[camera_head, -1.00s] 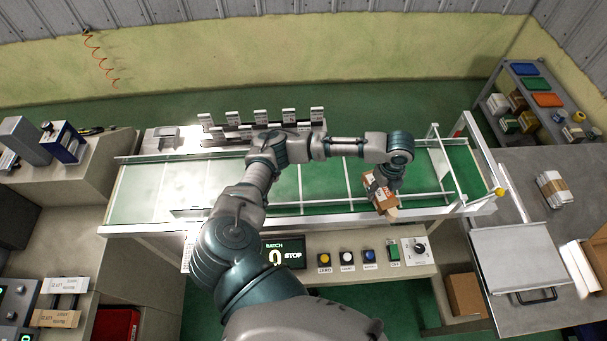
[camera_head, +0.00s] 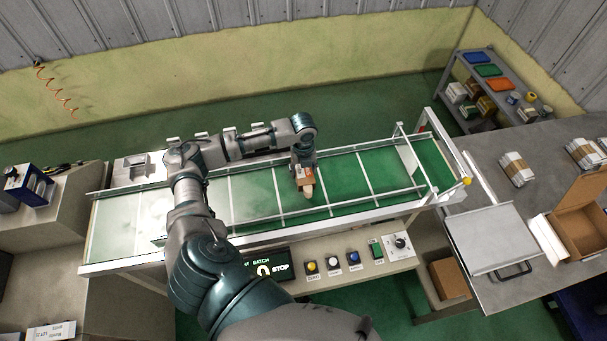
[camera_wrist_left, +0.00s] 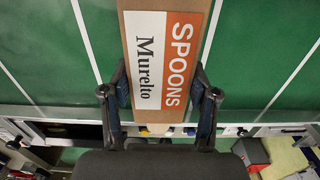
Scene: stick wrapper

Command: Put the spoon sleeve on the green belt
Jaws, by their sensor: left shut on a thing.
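The spoon sleeve (camera_wrist_left: 160,60) is a brown packet with a white and orange label reading "SPOONS Murelto". My left gripper (camera_wrist_left: 160,95) is shut on it, one finger on each side, in the left wrist view. In the head view the sleeve (camera_head: 304,182) hangs from my left gripper (camera_head: 304,167) over the middle of the green belt (camera_head: 340,177). I cannot tell whether the sleeve touches the belt. White lines cross the belt and divide it into sections. My right gripper is not in view.
Rails run along the belt, and a frame (camera_head: 410,150) spans its right end. A control panel (camera_head: 345,259) with buttons stands in front. A grey table (camera_head: 480,180) at the right holds wrapped bundles (camera_head: 515,168) and an open cardboard box (camera_head: 585,208). The belt right of the sleeve is clear.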

